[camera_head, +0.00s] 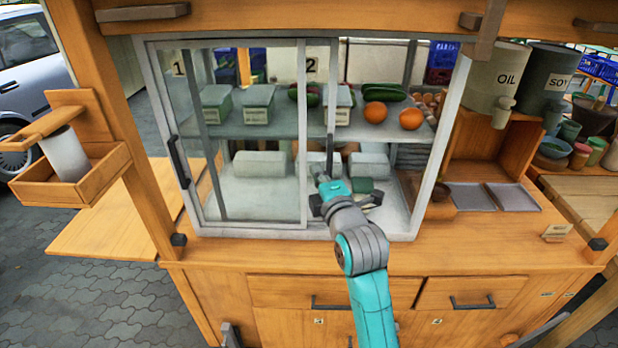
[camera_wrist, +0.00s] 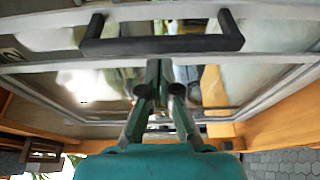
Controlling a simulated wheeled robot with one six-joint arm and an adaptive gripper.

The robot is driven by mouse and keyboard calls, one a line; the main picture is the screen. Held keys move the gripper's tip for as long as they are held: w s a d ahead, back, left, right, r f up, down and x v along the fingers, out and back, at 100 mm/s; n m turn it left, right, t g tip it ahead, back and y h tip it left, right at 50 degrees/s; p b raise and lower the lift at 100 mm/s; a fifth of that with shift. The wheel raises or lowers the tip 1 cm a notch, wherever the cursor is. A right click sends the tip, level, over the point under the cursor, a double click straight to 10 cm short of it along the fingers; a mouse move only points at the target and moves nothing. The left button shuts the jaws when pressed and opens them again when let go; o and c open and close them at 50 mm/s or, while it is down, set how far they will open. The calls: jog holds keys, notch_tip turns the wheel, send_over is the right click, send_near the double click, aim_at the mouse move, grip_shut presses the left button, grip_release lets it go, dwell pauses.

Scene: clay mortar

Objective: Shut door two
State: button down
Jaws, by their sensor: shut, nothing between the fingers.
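Door two (camera_head: 311,110), a glass sliding panel marked "2", stands slid to the left, mostly overlapping door one (camera_head: 302,150). Its right edge is near the middle of the cabinet, and the right part of the front is open. Its dark bar handle (camera_head: 330,118) is on that edge, and the handle (camera_wrist: 165,45) crosses the top of the wrist view. My gripper (camera_head: 322,178) is at the handle's lower end. In the wrist view my gripper (camera_wrist: 159,66) is shut and empty, fingertips close to the handle; I cannot tell whether they touch it.
Door one's handle (camera_head: 178,162) is at the far left. Inside the cabinet are lidded boxes (camera_head: 258,104), oranges (camera_head: 411,118) and pale blocks (camera_head: 259,164). The right cabinet post (camera_head: 440,150) bounds the opening. Oil (camera_head: 500,80) and soy (camera_head: 555,85) containers stand to the right.

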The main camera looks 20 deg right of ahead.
jog(key=shift+s+d, duration=0.2)
jog(key=shift+d, duration=0.35)
jog(key=s+d, duration=0.3)
jog(key=d, duration=0.8)
jog(key=s+d, duration=0.4)
jog(key=d, duration=0.8)
jog(key=shift+s, duration=0.25)
jog(key=shift+d, duration=0.15)
jog(key=w+a, duration=0.1)
jog(key=a, duration=0.3)
jog(key=s, duration=0.9)
jog(key=shift+s+a, duration=0.2)
jog(key=shift+s, duration=0.15)
